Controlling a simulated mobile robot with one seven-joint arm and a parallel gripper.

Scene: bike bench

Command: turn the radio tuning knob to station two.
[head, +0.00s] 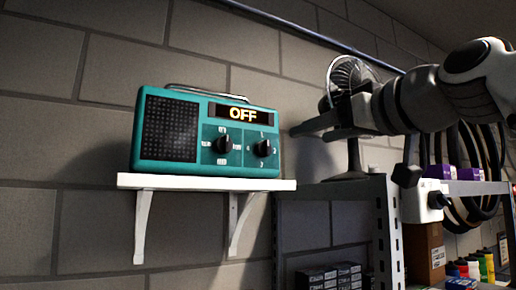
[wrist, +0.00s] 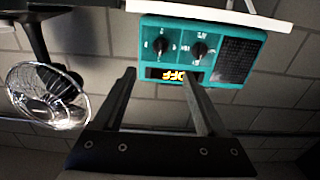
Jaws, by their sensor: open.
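A teal radio (head: 208,138) stands on a white wall shelf, its display (head: 243,113) lit with the word OFF. It has two black knobs: a left knob (head: 222,145) with word labels, and a right knob (head: 263,148) with small marks that look like digits. Which way the pointers face is hard to tell. The wrist view shows the radio (wrist: 235,68) upside down, with the digit-marked knob (wrist: 160,46) on the left and the other knob (wrist: 199,49) beside it. My gripper (head: 298,131) is open and empty, right of the radio; its fingertips (wrist: 158,77) appear apart from both knobs.
The white shelf (head: 205,183) juts from a block wall. A fan (head: 352,85) stands behind my gripper on a grey metal rack (head: 330,188). Boxes, bottles and hanging tyres fill the right side. A rail (head: 300,32) runs along the wall above.

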